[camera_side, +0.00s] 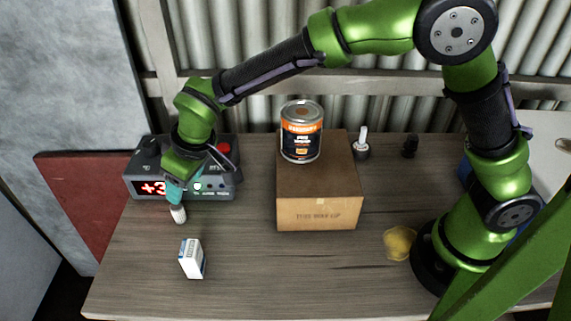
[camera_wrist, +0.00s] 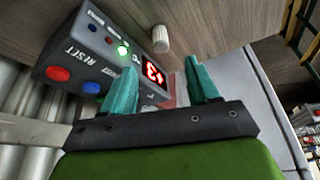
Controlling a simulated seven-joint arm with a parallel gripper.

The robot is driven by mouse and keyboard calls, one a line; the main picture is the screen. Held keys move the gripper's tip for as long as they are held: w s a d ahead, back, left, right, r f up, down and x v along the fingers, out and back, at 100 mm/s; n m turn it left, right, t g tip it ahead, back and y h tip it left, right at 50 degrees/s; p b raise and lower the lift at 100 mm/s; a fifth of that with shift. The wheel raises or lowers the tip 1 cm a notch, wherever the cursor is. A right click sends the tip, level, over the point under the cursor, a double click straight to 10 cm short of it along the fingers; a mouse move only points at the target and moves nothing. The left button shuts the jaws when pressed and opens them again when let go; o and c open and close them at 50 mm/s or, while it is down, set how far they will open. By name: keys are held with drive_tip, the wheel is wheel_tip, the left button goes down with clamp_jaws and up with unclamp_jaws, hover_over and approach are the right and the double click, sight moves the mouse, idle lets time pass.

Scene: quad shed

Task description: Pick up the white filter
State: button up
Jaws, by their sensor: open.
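The white filter, a small ribbed white cylinder (camera_side: 179,214), is on the wooden table at the left, just in front of the grey control box. It also shows in the wrist view (camera_wrist: 161,39), beyond my fingertips and roughly in line with the gap between them. My gripper (camera_side: 174,192) has teal fingers and points down close above the filter in the side view. In the wrist view the fingers (camera_wrist: 158,68) are apart with nothing between them. I cannot tell the exact height between fingertips and filter.
The grey control box (camera_side: 218,186) with a red display stands right behind my gripper. A white carton (camera_side: 193,259) is nearer the front. A cardboard box (camera_side: 318,213) bears a can (camera_side: 301,133). A yellow patch (camera_side: 399,243) lies right. The front middle table is clear.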

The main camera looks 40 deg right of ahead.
sight(178, 207)
drive_tip(key=x, duration=1.2)
drive_tip(key=shift+w+a+f, duration=0.1)
drive_tip(key=shift+w, duration=0.05)
drive_tip(key=shift+c, duration=0.3)
drive_tip(key=c, duration=1)
